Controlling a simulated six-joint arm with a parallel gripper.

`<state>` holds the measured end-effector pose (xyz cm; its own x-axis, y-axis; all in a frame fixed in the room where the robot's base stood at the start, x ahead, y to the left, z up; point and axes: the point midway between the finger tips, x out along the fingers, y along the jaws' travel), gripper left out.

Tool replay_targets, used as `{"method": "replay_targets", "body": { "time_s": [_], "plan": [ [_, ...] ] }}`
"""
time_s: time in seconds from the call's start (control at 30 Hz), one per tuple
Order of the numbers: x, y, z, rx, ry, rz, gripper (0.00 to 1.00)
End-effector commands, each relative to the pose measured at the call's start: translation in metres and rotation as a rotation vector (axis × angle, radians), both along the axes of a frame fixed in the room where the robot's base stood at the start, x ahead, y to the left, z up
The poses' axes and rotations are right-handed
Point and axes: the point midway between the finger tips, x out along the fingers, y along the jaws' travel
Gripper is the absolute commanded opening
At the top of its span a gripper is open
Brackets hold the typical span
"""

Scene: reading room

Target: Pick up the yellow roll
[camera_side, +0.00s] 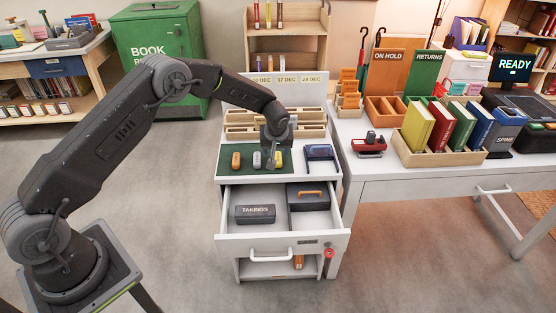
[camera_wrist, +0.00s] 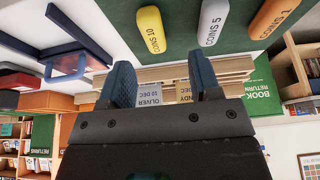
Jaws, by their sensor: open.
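The yellow roll (camera_side: 278,159), marked COINS 10, lies on the green mat (camera_side: 246,170) on top of the drawer unit. It is the rightmost of three rolls in the side view. In the wrist view the yellow roll (camera_wrist: 151,30) is beyond the fingertips, apart from them. My gripper (camera_side: 274,148) is above the mat close to the yellow roll, and partly overlaps it in the side view. In the wrist view my gripper (camera_wrist: 161,82) has its two fingers spread with nothing between them.
A grey COINS 5 roll (camera_side: 257,160) and an orange COINS 1 roll (camera_side: 236,160) lie to the left on the mat. A blue stand (camera_side: 320,154) is to the right. Wooden card racks (camera_side: 240,131) stand behind. The drawer below is open, holding a TAKINGS box (camera_side: 255,214).

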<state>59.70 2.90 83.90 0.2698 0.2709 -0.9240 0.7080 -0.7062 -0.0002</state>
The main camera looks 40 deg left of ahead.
Motion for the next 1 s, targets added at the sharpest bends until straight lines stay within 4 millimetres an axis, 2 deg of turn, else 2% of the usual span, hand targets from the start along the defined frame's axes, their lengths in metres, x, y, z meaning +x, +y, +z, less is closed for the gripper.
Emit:
{"method": "replay_targets", "body": {
  "time_s": [0.17,0.5,0.8,1.0],
  "plan": [
    [0.004,0.002,-0.010,0.000,0.000,-0.001,0.57],
    [0.021,0.010,-0.048,-0.001,-0.001,0.000,0.57],
    [0.023,0.012,-0.053,-0.001,-0.002,-0.002,0.57],
    [0.023,0.011,-0.053,-0.001,-0.001,-0.002,0.40]
  ]
}}
